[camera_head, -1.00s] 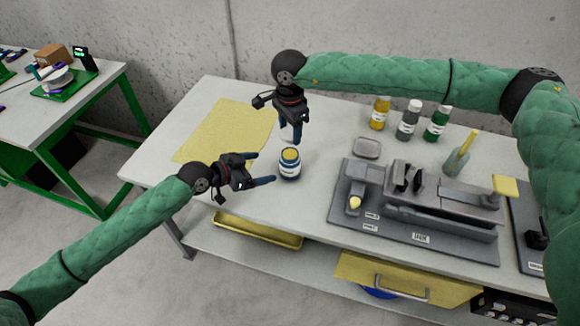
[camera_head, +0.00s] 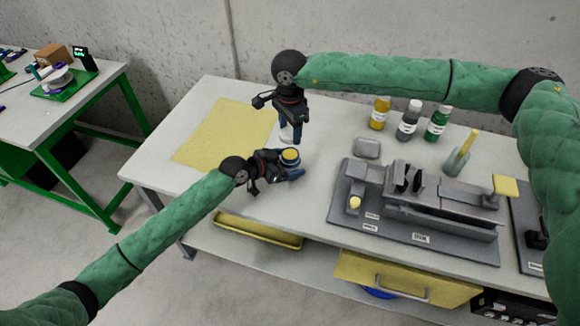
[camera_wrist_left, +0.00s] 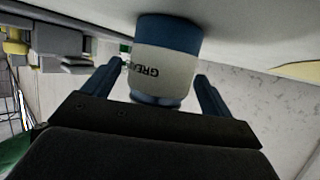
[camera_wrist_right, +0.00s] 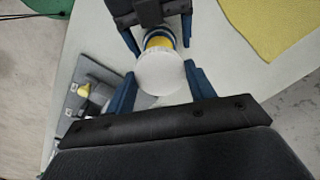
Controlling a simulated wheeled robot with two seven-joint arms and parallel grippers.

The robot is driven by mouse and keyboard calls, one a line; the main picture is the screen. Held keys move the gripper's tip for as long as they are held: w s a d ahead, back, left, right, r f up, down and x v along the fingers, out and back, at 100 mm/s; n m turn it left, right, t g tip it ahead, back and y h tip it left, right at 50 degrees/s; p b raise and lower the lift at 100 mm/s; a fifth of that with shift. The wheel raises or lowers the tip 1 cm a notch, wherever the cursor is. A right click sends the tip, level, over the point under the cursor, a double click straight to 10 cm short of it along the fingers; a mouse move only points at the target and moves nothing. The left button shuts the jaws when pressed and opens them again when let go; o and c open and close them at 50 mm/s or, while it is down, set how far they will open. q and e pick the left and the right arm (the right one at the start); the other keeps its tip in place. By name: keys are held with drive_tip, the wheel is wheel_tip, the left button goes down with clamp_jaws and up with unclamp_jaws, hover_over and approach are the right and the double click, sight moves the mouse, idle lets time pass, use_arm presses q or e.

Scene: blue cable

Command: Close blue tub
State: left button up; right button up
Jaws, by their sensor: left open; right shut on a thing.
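The blue tub (camera_head: 290,157) stands upright on the table, with yellow contents showing at its open top. In the left wrist view the tub (camera_wrist_left: 166,62) has a white label reading "GRE…". My left gripper (camera_head: 291,166) is open, low beside the tub, with its fingers on either side of it. My right gripper (camera_head: 293,137) is shut on the white lid (camera_head: 287,134), behind and above the tub. In the right wrist view the lid (camera_wrist_right: 161,74) is a round white disc between the fingers, partly covering the tub (camera_wrist_right: 160,38).
A yellow mat (camera_head: 225,132) lies to the left. Yellow, grey and green bottles (camera_head: 408,120) stand at the back right. A small grey dish (camera_head: 367,148) and a grey fixture (camera_head: 420,200) are to the right of the tub.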

use_arm(q)
drive_tip(key=shift+w+d+f, duration=0.15)
drive_tip(key=shift+d, duration=0.1)
drive_tip(key=c, duration=1.5)
drive_tip(key=shift+o, duration=0.2)
use_arm(e)
hover_over(290, 154)
drive_tip(key=shift+f, duration=2.45)
drive_tip(key=shift+f, duration=0.1)
drive_tip(key=shift+f, duration=0.75)
drive_tip(key=shift+f, duration=0.55)
use_arm(q)
clamp_jaws()
use_arm(e)
drive_tip(key=m, duration=0.6)
drive_tip(key=shift+m, duration=0.4)
